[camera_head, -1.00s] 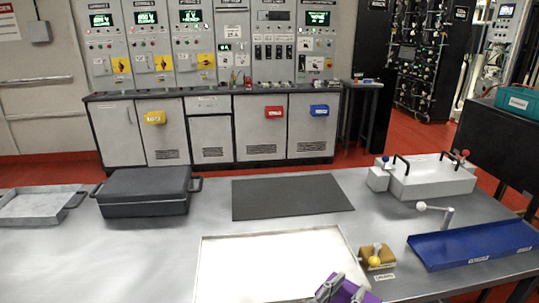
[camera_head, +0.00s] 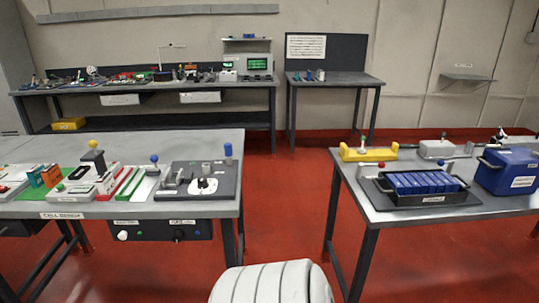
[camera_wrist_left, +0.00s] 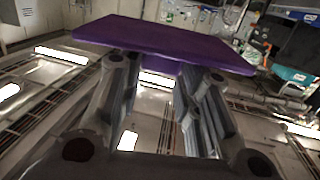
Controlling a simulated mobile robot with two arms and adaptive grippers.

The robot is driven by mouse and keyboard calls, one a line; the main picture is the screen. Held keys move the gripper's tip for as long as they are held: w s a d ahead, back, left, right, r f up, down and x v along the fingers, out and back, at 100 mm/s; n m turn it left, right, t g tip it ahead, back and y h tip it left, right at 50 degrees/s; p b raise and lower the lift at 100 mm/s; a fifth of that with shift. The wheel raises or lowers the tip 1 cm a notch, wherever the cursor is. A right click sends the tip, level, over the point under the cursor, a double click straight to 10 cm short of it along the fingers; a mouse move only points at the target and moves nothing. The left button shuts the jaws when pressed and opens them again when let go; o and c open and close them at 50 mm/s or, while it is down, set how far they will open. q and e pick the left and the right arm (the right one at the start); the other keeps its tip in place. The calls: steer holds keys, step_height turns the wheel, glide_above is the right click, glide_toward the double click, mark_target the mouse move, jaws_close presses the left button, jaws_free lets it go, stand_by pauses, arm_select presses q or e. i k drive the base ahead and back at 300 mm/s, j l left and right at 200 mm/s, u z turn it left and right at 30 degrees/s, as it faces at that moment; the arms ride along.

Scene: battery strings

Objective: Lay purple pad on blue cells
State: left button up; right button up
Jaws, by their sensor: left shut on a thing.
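The purple pad (camera_wrist_left: 165,40) is a flat plate seen edge-on at the top of the left wrist view, with a purple block under it. My left gripper (camera_wrist_left: 160,70) is shut on that block, and the plate spreads beyond both fingers. The blue cells (camera_head: 420,182) sit side by side in a row in a black tray (camera_head: 440,201) on the right-hand table in the head view. Neither the pad nor my left gripper shows in the head view, so their distance from the cells cannot be told. My right gripper is in neither view.
The right table (camera_head: 378,218) also bears a blue box (camera_head: 508,172), a yellow fixture (camera_head: 369,153) and a grey block (camera_head: 436,149). A left bench (camera_head: 215,205) carries several fixtures. Clear red floor (camera_head: 290,200) lies between the two tables.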

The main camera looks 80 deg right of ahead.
mark_target(423, 179)
steer(key=k+l+z, duration=0.15)
steer(key=z, duration=0.25)
steer(key=k+l+z, duration=0.15)
steer(key=z, duration=0.25)
steer(key=k+l+z, duration=0.1)
steer(key=l+z, duration=1)
steer(key=l, duration=0.45)
steer(key=l+z, duration=0.3)
steer(key=l, duration=0.4)
steer(key=i+l+z, duration=0.1)
steer(key=l+z, duration=0.2)
steer(key=l, duration=0.45)
steer(key=i+l, duration=0.1)
steer(key=l, duration=0.4)
steer(key=i+l, duration=0.1)
steer(key=l, duration=0.45)
steer(key=i+l, duration=0.1)
steer(key=l, duration=0.4)
